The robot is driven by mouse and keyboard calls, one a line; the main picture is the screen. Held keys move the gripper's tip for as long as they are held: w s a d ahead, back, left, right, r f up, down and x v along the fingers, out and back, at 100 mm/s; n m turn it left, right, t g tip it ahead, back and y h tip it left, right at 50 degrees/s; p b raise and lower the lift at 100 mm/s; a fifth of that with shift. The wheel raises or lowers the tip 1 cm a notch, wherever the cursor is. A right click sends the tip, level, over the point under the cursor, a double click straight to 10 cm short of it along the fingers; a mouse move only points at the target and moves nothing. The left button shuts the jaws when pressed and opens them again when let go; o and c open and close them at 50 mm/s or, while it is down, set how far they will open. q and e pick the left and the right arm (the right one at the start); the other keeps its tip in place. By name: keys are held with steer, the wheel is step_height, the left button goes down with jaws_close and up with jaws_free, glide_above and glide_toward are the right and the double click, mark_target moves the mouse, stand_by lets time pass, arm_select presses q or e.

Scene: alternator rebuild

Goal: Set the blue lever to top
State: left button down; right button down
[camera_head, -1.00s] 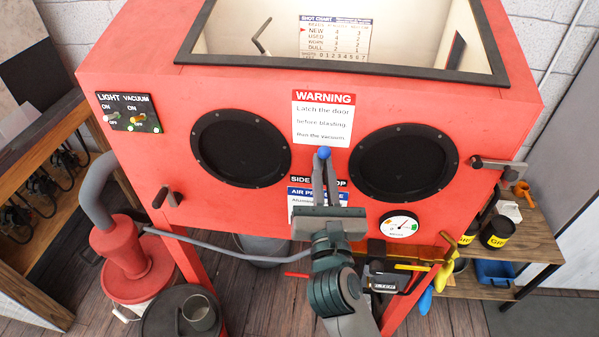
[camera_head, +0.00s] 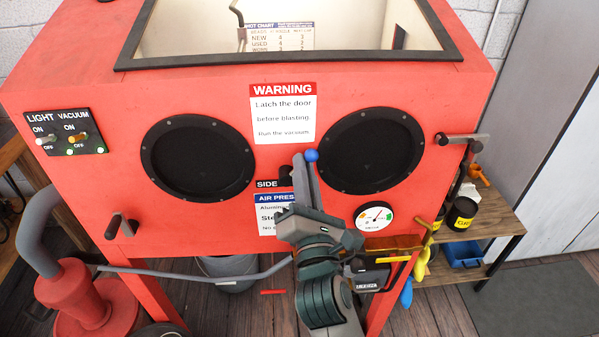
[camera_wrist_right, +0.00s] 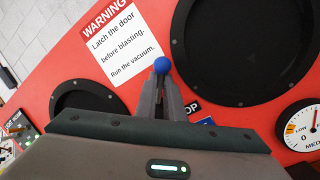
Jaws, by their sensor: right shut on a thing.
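The blue lever shows its round blue knob (camera_head: 311,155) on the front of the red cabinet, below the right part of the warning sign. The knob also shows in the right wrist view (camera_wrist_right: 162,66), at the tips of the fingers. My right gripper (camera_head: 304,175) is shut on the lever just below the knob, and its fingers hide most of the shaft. The small label with SIDE (camera_head: 268,184) shows left of the fingers. The TOP end of that label is hidden in the head view; its last letters (camera_wrist_right: 194,108) show right of the fingers in the wrist view. My left gripper is not in view.
The red cabinet (camera_head: 90,200) has two black round ports (camera_head: 198,155) (camera_head: 370,150) beside the lever. A pressure gauge (camera_head: 374,218) sits below right. A door latch (camera_head: 460,140) and a grey handle (camera_head: 122,225) stick out. A shelf (camera_head: 505,220) stands at right.

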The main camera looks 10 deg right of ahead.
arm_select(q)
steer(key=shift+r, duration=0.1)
arm_select(e)
steer(key=shift+d+r, duration=0.2)
steer(key=shift+r, duration=0.35)
steer(key=c, duration=1.7)
jaws_free()
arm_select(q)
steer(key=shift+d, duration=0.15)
arm_select(e)
steer(key=shift+s+d+f, duration=0.15)
steer(key=shift+f, duration=0.1)
steer(key=shift+f, duration=0.1)
